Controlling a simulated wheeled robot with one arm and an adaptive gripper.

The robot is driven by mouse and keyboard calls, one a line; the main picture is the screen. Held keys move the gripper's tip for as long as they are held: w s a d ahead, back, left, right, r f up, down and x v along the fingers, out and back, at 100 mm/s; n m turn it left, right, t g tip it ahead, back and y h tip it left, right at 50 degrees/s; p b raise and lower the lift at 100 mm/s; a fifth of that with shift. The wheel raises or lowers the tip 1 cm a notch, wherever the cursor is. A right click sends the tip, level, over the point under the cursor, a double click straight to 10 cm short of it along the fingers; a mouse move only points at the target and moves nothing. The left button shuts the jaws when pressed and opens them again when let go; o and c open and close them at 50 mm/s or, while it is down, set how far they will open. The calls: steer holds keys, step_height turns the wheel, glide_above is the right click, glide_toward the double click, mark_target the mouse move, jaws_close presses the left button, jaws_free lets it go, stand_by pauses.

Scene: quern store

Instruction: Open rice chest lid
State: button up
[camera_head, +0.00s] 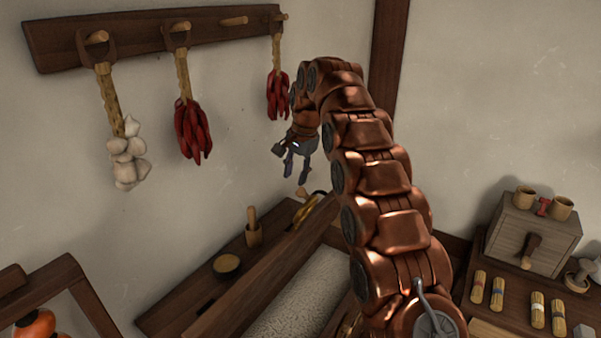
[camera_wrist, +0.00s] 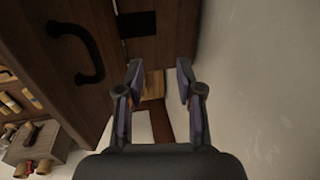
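My gripper (camera_head: 297,165) hangs fingers-down in the head view, near the wall and above the far end of the rice chest. The chest's pale grainy contents (camera_head: 302,300) show inside it. A long wooden board, apparently the lid (camera_head: 270,265), stands raised at the chest's wall side, seen nearly edge-on. In the wrist view a dark wooden panel (camera_wrist: 40,65), apparently the same lid, fills the left with a black curved handle (camera_wrist: 78,52). My gripper (camera_wrist: 160,85) is open there, with nothing held between its fingers. My arm hides part of the chest.
A rack (camera_head: 150,30) with hanging garlic (camera_head: 126,160) and red peppers (camera_head: 192,130) is on the wall. A drawer box (camera_head: 530,238) and noodle bundles (camera_head: 497,293) stand right.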

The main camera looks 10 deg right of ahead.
steer(key=shift+w+a+r+p, duration=0.55)
steer(key=shift+w+a+p, duration=0.2)
steer(key=shift+a, duration=0.1)
steer(key=shift+s, duration=0.1)
